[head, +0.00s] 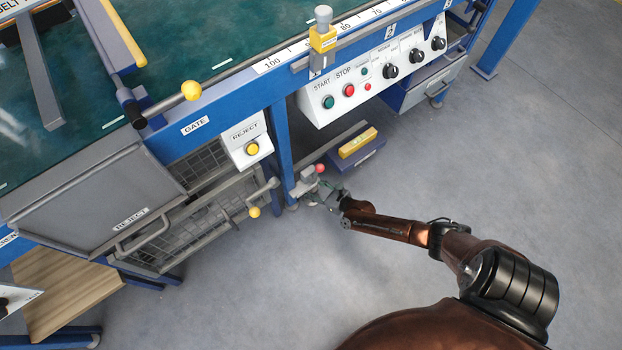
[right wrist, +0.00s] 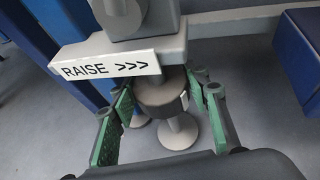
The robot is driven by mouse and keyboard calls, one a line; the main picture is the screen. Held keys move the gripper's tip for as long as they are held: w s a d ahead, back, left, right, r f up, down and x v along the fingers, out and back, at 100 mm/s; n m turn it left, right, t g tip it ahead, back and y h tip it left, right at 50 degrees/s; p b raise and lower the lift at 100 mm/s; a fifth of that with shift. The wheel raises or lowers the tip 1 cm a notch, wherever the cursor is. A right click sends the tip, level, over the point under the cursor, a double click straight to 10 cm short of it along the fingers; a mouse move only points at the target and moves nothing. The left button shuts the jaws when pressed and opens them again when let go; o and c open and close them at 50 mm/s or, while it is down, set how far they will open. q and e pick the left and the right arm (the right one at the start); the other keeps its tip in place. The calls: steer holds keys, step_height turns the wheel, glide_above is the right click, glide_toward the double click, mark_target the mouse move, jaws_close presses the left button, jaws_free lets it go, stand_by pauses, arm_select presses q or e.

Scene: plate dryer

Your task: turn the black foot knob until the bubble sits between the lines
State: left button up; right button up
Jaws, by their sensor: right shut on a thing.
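The black foot knob (right wrist: 160,98) is a dark round collar under a grey bracket labelled "RAISE >>>" (right wrist: 110,64) in the right wrist view. Below it a grey foot (right wrist: 178,132) stands on the floor. My right gripper (right wrist: 162,97) reaches it from the front, shut on the knob with green-padded fingers on its left and right. In the head view my right gripper (head: 328,197) is low by the table leg, and the knob is too small to make out. A yellow level (head: 358,142) lies on a blue ledge; its bubble and lines are too small to read. My left gripper is not in view.
A red ball (head: 320,168) sits just above the gripper. The blue table leg (head: 283,145) and a wire reject basket (head: 200,220) with a yellow-knobbed handle are close on the left. The control panel (head: 375,75) overhangs behind. Open floor lies to the right.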

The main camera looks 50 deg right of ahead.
stand_by(0.5)
steer(key=o, duration=1.2)
steer(key=shift+c, duration=0.2)
steer(key=shift+s, duration=0.25)
steer(key=v, duration=1.1)
steer(key=shift+s+r, duration=0.2)
